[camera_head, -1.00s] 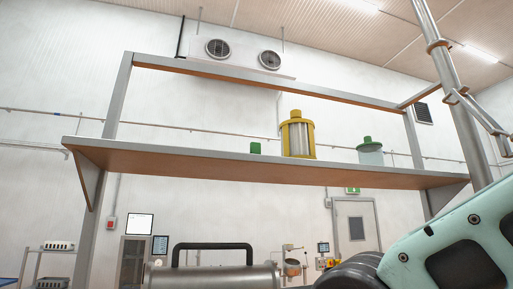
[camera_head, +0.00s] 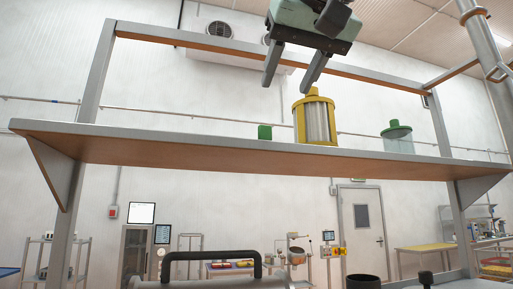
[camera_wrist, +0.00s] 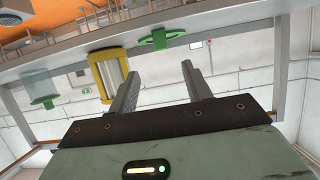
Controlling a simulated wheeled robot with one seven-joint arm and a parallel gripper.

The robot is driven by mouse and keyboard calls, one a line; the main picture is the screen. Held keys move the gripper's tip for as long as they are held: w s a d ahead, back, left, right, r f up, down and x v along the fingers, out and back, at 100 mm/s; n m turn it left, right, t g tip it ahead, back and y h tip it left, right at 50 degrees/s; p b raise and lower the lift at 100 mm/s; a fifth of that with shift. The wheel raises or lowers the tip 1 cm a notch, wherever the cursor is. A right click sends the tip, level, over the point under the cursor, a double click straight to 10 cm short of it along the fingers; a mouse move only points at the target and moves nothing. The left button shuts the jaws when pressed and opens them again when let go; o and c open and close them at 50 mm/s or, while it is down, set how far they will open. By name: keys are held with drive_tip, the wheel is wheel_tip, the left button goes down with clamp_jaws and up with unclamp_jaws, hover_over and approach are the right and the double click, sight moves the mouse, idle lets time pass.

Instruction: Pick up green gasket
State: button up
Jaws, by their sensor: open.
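The green gasket (camera_head: 264,132) stands on the shelf (camera_head: 200,140), left of a yellow-framed cylinder (camera_head: 316,122). In the wrist view the gasket (camera_wrist: 162,38) shows as a green piece with a looped outline, lying beyond the fingertips. My gripper (camera_head: 290,82) is open and empty, pointing down above the shelf, apart from the gasket and the cylinder. In the wrist view both fingers of my gripper (camera_wrist: 160,72) are spread, with the gasket seen past the gap between them.
The yellow cylinder stands close beside the gasket. A clear jar with a green lid (camera_head: 397,138) stands farther right on the shelf. A metal rail (camera_head: 220,46) runs along above the shelf at the back. The shelf left of the gasket is clear.

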sight(266, 130)
drive_tip(key=p+x, duration=0.1)
drive_tip(key=x, duration=0.6)
drive_tip(key=shift+w+a+p, duration=0.1)
drive_tip(key=shift+w+p, duration=0.15)
drive_tip(key=shift+p, duration=0.15)
drive_tip(key=shift+f+p+x, duration=0.15)
drive_tip(key=shift+p+x, duration=0.55)
drive_tip(key=shift+x, duration=0.75)
drive_tip(key=shift+f+p+x, duration=0.15)
drive_tip(key=shift+p+x, duration=0.5)
drive_tip(key=shift+x, duration=0.8)
drive_tip(key=shift+s, duration=0.15)
drive_tip(key=c, duration=1.1)
